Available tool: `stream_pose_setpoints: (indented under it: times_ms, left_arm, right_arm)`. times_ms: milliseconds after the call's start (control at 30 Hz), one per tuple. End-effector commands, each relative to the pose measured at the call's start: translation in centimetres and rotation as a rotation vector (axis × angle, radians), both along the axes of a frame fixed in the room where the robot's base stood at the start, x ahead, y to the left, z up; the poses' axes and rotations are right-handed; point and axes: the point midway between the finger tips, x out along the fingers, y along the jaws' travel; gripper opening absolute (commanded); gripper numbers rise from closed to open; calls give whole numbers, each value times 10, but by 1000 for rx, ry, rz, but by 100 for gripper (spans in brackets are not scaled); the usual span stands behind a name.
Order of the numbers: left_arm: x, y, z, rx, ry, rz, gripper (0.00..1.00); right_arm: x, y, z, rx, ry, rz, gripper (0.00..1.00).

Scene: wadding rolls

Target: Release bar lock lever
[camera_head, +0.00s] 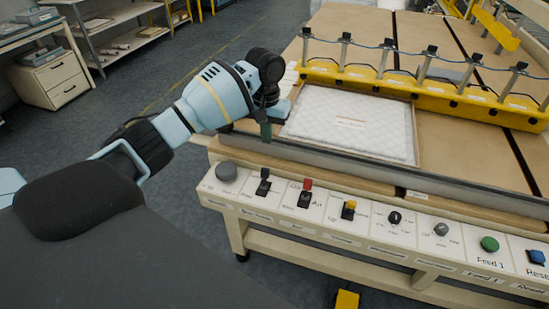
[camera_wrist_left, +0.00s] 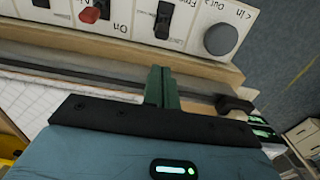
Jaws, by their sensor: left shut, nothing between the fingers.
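My left gripper (camera_head: 266,132) is at the left end of the grey bar (camera_head: 330,148) along the front of the table. In the left wrist view its two green fingers (camera_wrist_left: 161,88) are shut together with nothing between them, over the bar. A black lever (camera_head: 264,183) stands on the front panel below and in front of the gripper. It also shows in the left wrist view (camera_wrist_left: 163,18), apart from the fingers. A dark knob-like handle (camera_wrist_left: 235,104) sits by the bar's end in the left wrist view. I cannot tell which one is the bar lock lever.
The panel also has a grey knob (camera_head: 226,172), a red lever (camera_head: 306,190), a yellow lever (camera_head: 349,208) and several knobs and buttons. White quilted wadding (camera_head: 350,122) lies behind the bar. A yellow beam with rods (camera_head: 420,85) crosses behind it.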

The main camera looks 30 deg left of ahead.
Motion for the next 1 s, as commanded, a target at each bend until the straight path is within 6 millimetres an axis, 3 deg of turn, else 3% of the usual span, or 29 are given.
stream_pose_setpoints:
  times_ms: [367, 1000]
  left_arm:
    - [0, 0, -4, 0, 0, -1, 0]
    - [0, 0, -94, 2, 1, -1, 0]
  right_arm:
    - [-3, -1, -2, -4, 6, 3, 36]
    - [-11, 3, -14, 7, 33, -8, 36]
